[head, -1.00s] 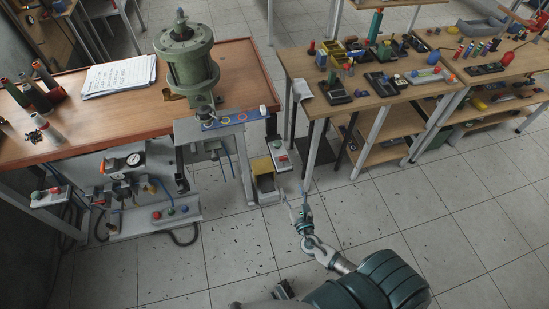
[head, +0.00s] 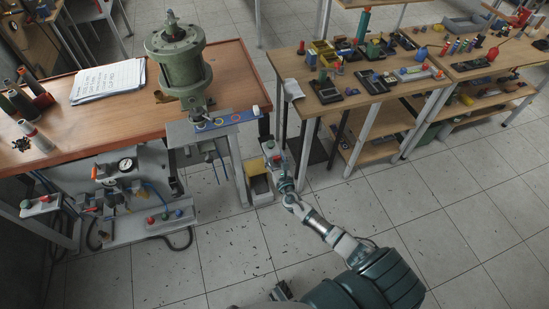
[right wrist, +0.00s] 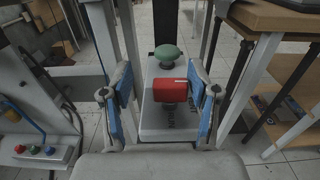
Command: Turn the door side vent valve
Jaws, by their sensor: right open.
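A grey control box (head: 272,156) with a red knob stands beside the right end of the pneumatic bench. In the right wrist view its red knob (right wrist: 170,90) is a block on a ribbed stem, with a green mushroom button (right wrist: 167,54) behind it. My right gripper (head: 283,168) reaches the box from the front. Its blue-padded fingers (right wrist: 166,105) are open on both sides of the red knob, with gaps left and right. I cannot tell which part is labelled the vent valve.
The wooden bench (head: 110,115) carries a green cylinder (head: 180,62) and papers. A pressure gauge (head: 126,164) and a panel with coloured buttons (head: 165,220) sit below. A yellow pedal (head: 260,185) is near the floor. A cluttered table (head: 350,88) stands right; open floor lies in front.

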